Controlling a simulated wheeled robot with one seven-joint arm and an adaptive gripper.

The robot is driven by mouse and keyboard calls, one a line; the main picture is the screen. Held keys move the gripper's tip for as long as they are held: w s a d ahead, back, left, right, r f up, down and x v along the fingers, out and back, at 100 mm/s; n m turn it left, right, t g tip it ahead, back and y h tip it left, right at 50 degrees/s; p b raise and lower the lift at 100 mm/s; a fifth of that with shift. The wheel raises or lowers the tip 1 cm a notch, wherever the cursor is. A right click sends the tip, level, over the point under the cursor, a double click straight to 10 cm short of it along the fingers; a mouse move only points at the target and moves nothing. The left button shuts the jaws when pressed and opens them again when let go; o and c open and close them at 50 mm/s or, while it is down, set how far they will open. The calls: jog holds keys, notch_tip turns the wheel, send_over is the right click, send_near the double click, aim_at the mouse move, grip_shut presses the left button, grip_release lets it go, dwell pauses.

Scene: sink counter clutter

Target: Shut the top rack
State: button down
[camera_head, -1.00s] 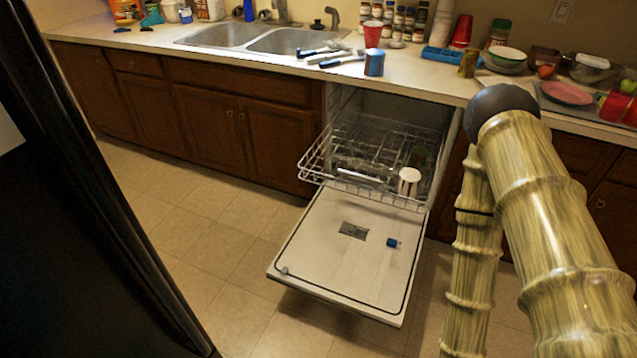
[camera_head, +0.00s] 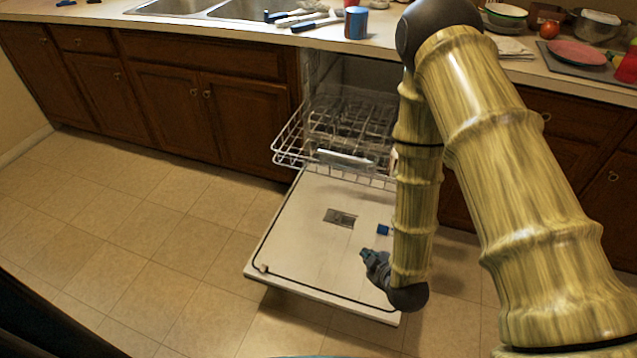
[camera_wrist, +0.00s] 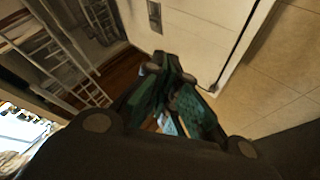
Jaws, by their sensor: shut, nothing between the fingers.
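The top rack (camera_head: 290,140) is a white wire rack pulled partway out of the dishwasher under the counter. Part of its right side is hidden behind my arm. The rack's wires also show at the left in the wrist view (camera_wrist: 62,50). The dishwasher door (camera_head: 300,235) is folded down flat below the rack. My gripper (camera_head: 366,256) is shut and empty, over the right front part of the open door, in front of and below the rack and apart from it. In the wrist view its fingers (camera_wrist: 172,75) are close together.
The counter above holds hammers (camera_head: 300,18), a blue can (camera_head: 356,22) and a pink plate (camera_head: 577,52). Wooden cabinets (camera_head: 200,95) flank the dishwasher. The tiled floor (camera_head: 130,250) left of the door is free.

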jog(key=w+a+r+n+t+y+b, duration=0.6)
jog(key=w+a+r+n+b, duration=0.1)
jog(key=w+a+r+n, duration=0.4)
jog(key=w+d+x, duration=0.1)
jog(key=d+x, duration=0.1)
jog(key=x, duration=1.1)
jog(key=shift+w+d+f+b, duration=0.2)
jog(key=shift+f+b, duration=0.1)
jog(key=shift+b, duration=0.15)
jog(key=shift+d, duration=0.1)
